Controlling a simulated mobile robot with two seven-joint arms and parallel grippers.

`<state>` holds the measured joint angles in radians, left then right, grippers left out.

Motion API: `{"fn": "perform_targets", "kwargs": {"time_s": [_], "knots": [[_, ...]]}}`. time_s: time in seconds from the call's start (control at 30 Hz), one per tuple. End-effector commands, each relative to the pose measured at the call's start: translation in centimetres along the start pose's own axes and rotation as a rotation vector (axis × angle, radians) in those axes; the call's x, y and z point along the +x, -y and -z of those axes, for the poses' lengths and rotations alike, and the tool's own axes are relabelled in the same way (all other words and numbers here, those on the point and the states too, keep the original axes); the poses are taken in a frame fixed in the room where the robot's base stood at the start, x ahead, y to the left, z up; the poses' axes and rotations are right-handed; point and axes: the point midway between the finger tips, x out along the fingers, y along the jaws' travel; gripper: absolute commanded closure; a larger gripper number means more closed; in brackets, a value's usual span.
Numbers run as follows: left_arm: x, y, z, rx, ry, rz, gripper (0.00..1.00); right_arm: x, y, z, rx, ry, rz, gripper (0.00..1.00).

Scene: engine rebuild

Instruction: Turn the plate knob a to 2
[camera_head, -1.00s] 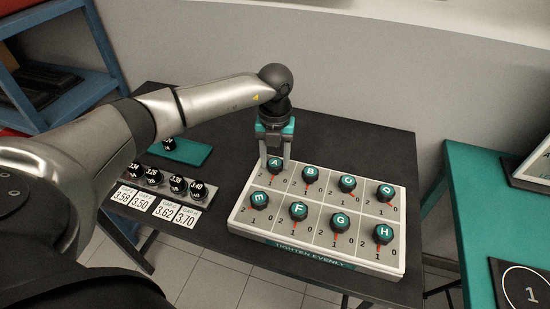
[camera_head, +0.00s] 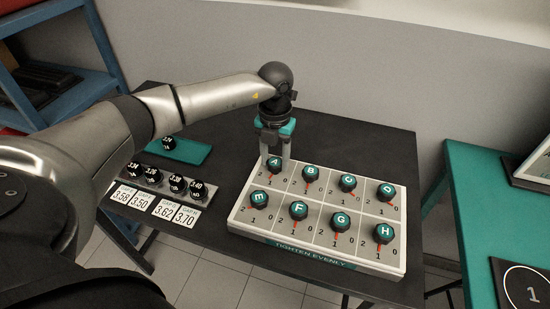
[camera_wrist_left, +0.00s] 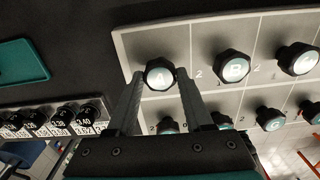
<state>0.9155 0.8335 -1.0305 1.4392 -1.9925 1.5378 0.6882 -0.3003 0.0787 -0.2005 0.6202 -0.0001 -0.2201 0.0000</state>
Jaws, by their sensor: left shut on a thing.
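Knob A (camera_head: 274,166) is a black knob with a teal cap at the back left corner of the white plate (camera_head: 318,264). My left gripper (camera_head: 274,160) reaches down over it from above and is shut on it. In the left wrist view, knob A (camera_wrist_left: 160,75) sits between the two fingertips of the gripper (camera_wrist_left: 160,80), its letter tilted. The numbers 2, 1 and 0 are printed around each knob. Knob A's pointer is hidden, so I cannot tell which number it points at. My right gripper is not in view.
Knob B (camera_head: 311,174) stands close to the right of knob A, and knob E (camera_head: 260,199) is in front. Several more knobs fill the plate. A row of black parts with number cards (camera_head: 165,207) and a teal tray (camera_head: 188,151) lie to the left.

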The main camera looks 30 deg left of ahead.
Motion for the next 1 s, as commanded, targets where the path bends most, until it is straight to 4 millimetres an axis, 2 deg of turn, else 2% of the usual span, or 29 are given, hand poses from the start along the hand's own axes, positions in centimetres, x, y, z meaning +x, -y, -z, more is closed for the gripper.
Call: {"fn": "perform_targets", "kwargs": {"time_s": [0.6, 1.0], "knots": [[0.0, -0.1, 0.0, 0.558, 0.000, 0.000, 1.00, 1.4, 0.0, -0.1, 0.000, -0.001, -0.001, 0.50], [0.0, 0.0, 0.0, 0.768, 0.001, 0.001, 1.00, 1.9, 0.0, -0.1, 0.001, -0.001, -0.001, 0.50]]}}
